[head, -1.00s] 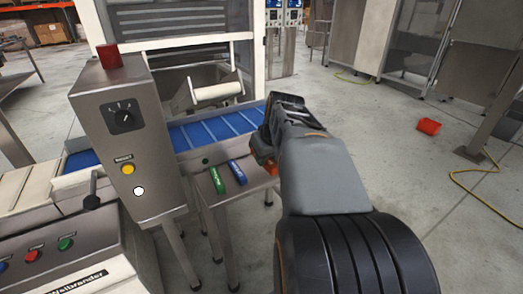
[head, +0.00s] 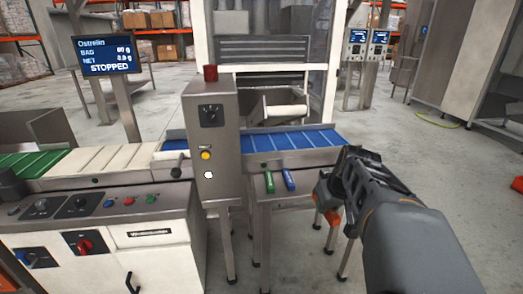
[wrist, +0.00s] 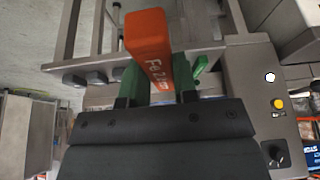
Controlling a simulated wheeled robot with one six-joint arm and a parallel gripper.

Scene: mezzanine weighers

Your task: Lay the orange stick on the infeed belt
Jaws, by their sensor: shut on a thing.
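In the head view only a small orange part of the stick (head: 332,217) shows below the jaws. My gripper is shut on it, right of and in front of the blue belt (head: 290,141). The blue belt is ribbed and runs behind the grey control post. A cream belt (head: 85,163) and a green belt (head: 28,160) lie farther left in line. I cannot read which belt is labelled infeed.
A green stick (head: 269,181) and a blue stick (head: 289,180) lie on a small steel stand (head: 262,191) before the blue belt. The control post (head: 211,130) with a red top rises left of it. A screen (head: 103,55) reads STOPPED. Floor is open at right.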

